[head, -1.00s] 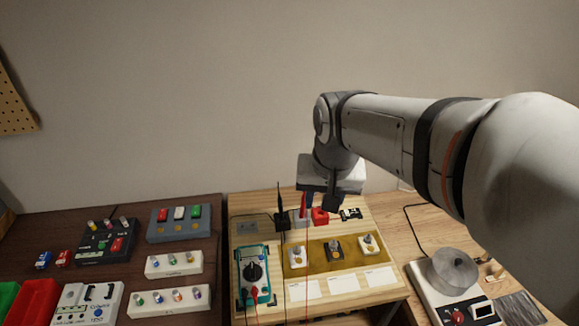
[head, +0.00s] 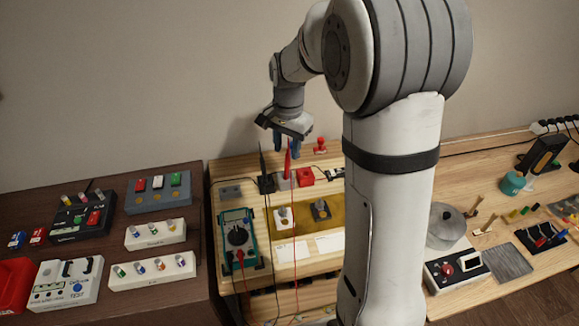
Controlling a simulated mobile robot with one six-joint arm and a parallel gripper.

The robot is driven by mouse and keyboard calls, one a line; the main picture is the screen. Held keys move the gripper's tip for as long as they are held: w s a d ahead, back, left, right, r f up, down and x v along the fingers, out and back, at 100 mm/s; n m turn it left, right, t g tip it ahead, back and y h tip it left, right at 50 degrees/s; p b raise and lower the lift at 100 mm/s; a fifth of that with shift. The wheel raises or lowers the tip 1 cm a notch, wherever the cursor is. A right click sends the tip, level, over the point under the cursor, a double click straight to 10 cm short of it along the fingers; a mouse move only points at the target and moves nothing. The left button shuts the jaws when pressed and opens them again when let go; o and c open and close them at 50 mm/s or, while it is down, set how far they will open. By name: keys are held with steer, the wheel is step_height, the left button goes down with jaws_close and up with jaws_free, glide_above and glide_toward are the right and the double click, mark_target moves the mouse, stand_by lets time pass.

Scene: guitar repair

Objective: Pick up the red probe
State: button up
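The red probe (head: 287,164) stands upright in a small grey holder (head: 284,183) at the back of the light wooden board. Its red lead runs down to the teal multimeter (head: 238,236). My gripper (head: 287,143) points down just above and around the probe's upper end in the picture. Its two blue-grey fingers are apart, with the probe's tip showing between them. I cannot tell whether the fingers touch the probe or stand behind it. The black probe (head: 262,165) stands upright in a dark holder (head: 266,184) just to the left.
A red block (head: 305,177) sits close right of the probe's holder. A red stamp-like object (head: 320,146) stands behind it. A yellow mat (head: 303,202) with knobs lies in front. My arm hides the right part of the board.

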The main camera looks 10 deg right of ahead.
mark_target(287, 167)
step_height(287, 167, down, 5)
steer(key=shift+s+r+p, duration=0.1)
steer(key=shift+r+p, duration=0.05)
steer(key=shift+p, duration=0.15)
jaws_close()
